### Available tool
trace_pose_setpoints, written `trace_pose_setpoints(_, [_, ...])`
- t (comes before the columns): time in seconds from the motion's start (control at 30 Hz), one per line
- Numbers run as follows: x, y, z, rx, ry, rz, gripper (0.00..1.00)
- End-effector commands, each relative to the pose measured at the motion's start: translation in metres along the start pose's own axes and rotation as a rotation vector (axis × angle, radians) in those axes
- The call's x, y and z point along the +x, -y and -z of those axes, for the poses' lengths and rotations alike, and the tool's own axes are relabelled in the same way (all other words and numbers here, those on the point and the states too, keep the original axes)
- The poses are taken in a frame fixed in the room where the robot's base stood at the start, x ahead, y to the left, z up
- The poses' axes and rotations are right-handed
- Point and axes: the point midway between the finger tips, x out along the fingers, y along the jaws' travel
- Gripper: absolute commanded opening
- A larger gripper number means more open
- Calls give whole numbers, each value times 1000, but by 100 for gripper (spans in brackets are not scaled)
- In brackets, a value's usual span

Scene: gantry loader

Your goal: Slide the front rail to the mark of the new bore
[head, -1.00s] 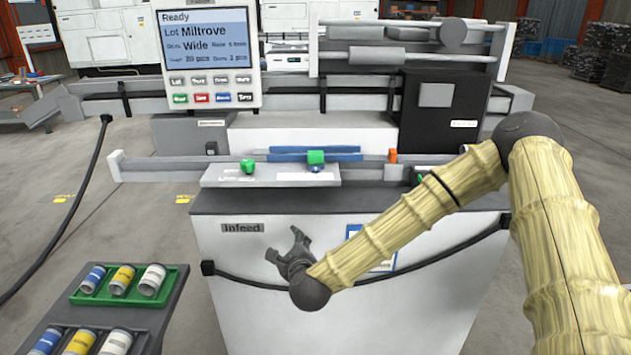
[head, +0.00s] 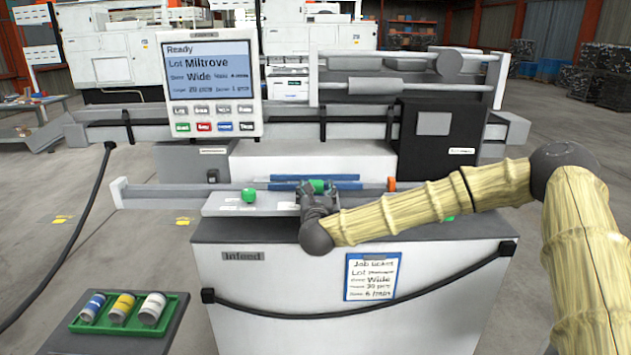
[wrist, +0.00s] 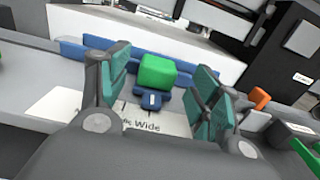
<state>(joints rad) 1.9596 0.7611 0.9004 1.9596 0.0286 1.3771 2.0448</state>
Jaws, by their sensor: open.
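The front rail (head: 300,178) is a blue bar along the infeed, in front of a second blue bar. A green block (head: 318,187) sits at it, above a small blue pointer (wrist: 152,99) with a white line. In the wrist view the green block (wrist: 157,73) stands between my open fingers, apart from both. My gripper (head: 318,190) is over the light scale plate (head: 222,207); in the wrist view the gripper (wrist: 158,85) points at the block. The pointer lies over the plate by a mark labelled "Wide" (wrist: 147,127); other labels are hidden by my gripper.
A second green knob (head: 249,195) is to the left on the plate. An orange block (head: 391,184) is to the right. The screen (head: 207,72) reads Ready, Lot Miltrove, Wide. A job card (head: 373,277) hangs on the cabinet. A green tray (head: 92,326) holds rolls.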

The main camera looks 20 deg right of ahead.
Motion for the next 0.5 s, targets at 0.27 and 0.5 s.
trace_pose_setpoints(0.27, [32,0,-1,-2,-1,1,64])
trace_pose_setpoints(0.5, [39,0,0,-1,-1,0,64])
